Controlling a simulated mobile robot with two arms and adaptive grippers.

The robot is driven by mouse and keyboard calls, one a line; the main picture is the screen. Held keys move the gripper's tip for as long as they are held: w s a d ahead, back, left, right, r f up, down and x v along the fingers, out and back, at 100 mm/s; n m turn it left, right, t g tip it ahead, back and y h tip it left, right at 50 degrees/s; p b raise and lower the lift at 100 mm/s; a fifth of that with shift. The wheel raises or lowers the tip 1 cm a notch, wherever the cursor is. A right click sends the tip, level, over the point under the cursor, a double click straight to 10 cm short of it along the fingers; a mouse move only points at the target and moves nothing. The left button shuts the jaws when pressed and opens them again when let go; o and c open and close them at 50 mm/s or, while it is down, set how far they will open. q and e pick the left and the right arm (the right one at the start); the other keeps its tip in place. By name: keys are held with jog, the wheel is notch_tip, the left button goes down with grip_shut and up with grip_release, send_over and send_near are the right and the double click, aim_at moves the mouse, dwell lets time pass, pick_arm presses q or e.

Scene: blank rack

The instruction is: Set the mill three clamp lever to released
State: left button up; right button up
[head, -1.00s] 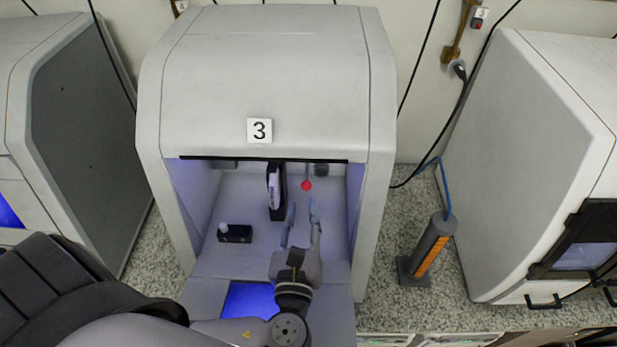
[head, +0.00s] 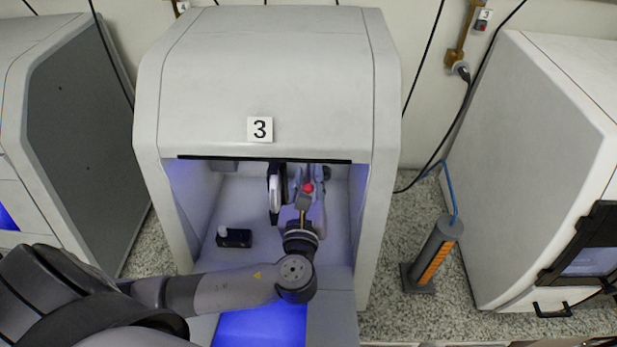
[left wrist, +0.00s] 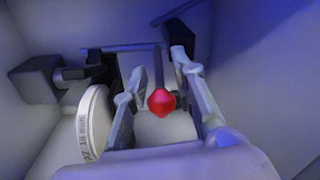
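The mill marked 3 (head: 260,130) stands open at the front. Its clamp lever is a thin rod with a red knob (head: 308,188), inside the chamber. My left gripper (head: 310,172) reaches into the chamber around the knob. In the left wrist view the red knob (left wrist: 161,101) lies between the two spread fingers of my left gripper (left wrist: 158,68), with a gap on each side, and the dark rod runs up from it. The fingers look open. Contact with the lever is not clear. My right gripper is not in view.
A black holder with a white disc (left wrist: 93,122) stands close left of the fingers. A small black box with a white knob (head: 234,238) sits on the chamber floor at left. The chamber walls are close around my arm. A grey cylinder (head: 438,250) stands outside at right.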

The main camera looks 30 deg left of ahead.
pick_arm(q)
grip_shut()
jog(key=shift+w+f, duration=0.1)
jog(key=shift+f, duration=0.1)
dwell(0.5)
